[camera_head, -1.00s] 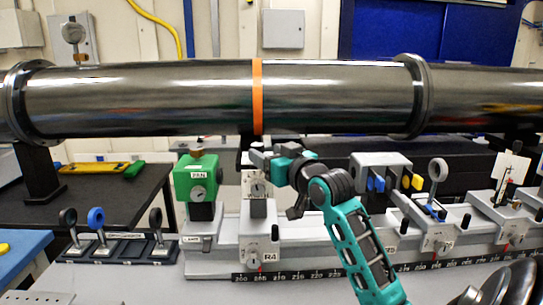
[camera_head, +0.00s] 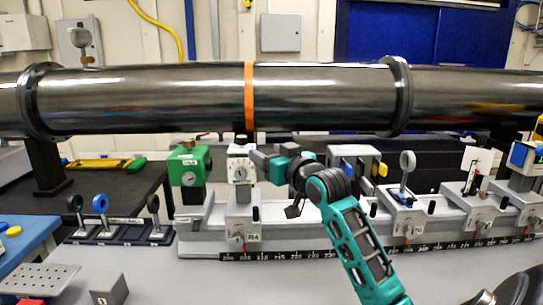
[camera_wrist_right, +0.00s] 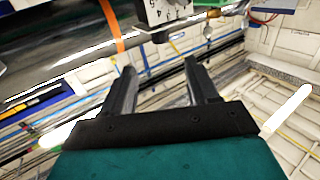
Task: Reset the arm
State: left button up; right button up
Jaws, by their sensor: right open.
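My right arm (camera_head: 350,235) is teal and black and comes up from the bottom of the head view. Its right gripper (camera_head: 262,160) points left, close to a white dial block (camera_head: 241,170) on the rail. In the right wrist view the two dark fingers of the right gripper (camera_wrist_right: 158,82) stand apart with nothing between them. The dial block (camera_wrist_right: 160,14) shows at the top there, beyond the fingertips; I cannot tell from the head view whether they touch it. My left gripper is not in view.
A long dark metal pipe (camera_head: 170,97) with an orange band crosses above the rail (camera_head: 300,238). A green box (camera_head: 188,168) stands left of the dial block. Holders with rings (camera_head: 407,170) stand right of the arm. A perforated plate (camera_head: 38,279) lies front left.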

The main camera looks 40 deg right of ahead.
jog(key=shift+s, duration=0.2)
dwell(0.6)
jog(key=s+a+f+n+g+y, duration=0.1)
jog(key=s+a+f+g, duration=0.5)
jog(key=f, duration=0.5)
jog(key=s+a+f+n+g+y, duration=0.15)
jog(key=s+a+f, duration=0.25)
jog(key=a+f, duration=0.55)
jog(key=s+a+f+n+g, duration=0.1)
jog(key=s+a+f+g, duration=0.3)
jog(key=s, duration=0.6)
jog(key=s+a+f+g, duration=0.3)
jog(key=s+f, duration=0.3)
jog(key=s, duration=0.4)
jog(key=w+a+f+t+y, duration=0.2)
jog(key=w+a+f+t, duration=0.1)
jog(key=w+f+t, duration=0.4)
jog(key=shift+w+a+f+n, duration=0.2)
jog(key=shift+f+n, duration=0.25)
jog(key=shift+f, duration=0.5)
jog(key=shift+t, duration=0.25)
